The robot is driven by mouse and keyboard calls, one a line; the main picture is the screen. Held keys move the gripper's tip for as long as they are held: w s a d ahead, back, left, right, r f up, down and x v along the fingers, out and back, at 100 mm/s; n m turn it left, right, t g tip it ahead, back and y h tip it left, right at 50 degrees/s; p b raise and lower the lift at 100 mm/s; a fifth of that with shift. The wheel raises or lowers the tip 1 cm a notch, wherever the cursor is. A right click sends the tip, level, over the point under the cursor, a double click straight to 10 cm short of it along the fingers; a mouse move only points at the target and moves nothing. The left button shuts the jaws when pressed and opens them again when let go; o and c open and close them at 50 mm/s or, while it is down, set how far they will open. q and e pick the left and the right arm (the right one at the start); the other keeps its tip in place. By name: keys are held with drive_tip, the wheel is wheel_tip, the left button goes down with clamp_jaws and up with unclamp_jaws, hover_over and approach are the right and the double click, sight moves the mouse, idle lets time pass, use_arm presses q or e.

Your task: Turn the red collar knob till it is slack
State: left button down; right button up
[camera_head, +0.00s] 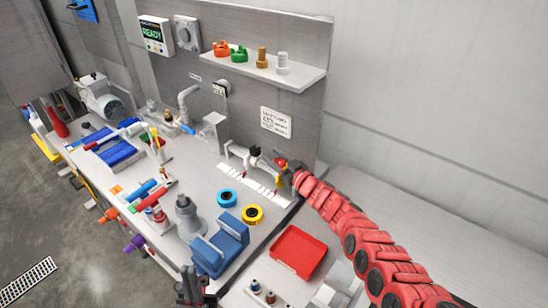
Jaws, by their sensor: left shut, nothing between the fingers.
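A small red knob (281,162) shows at the back right of the bench, beside a small fixture with a black top (255,151). I take it for the red collar knob. My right gripper (285,176) is at the end of the red arm, close against the knob and partly hiding it. I cannot tell whether its fingers touch or grip the knob. My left gripper (190,287) is dark, shut and empty, low at the bottom edge near the blue block, far from the knob.
A blue cradle-like block (222,247), a blue ring (227,198), a yellow ring (252,214) and a grey flask-like piece (188,217) stand on the bench. A red tray (299,251) lies to the right. A shelf (265,68) holds coloured fittings above. A panel (154,34) reads READY.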

clamp_jaws()
drive_tip(key=shift+r+m+t+h+p, duration=0.3)
drive_tip(key=shift+h+p, duration=0.1)
drive_tip(key=shift+p, duration=0.4)
drive_tip(key=shift+w+d+f+m+t+h+p, duration=0.2)
drive_tip(key=shift+m+t+h+p, duration=0.2)
drive_tip(key=shift+m+h, duration=0.15)
drive_tip(key=o, duration=0.6)
unclamp_jaws()
drive_tip(key=shift+s, duration=0.1)
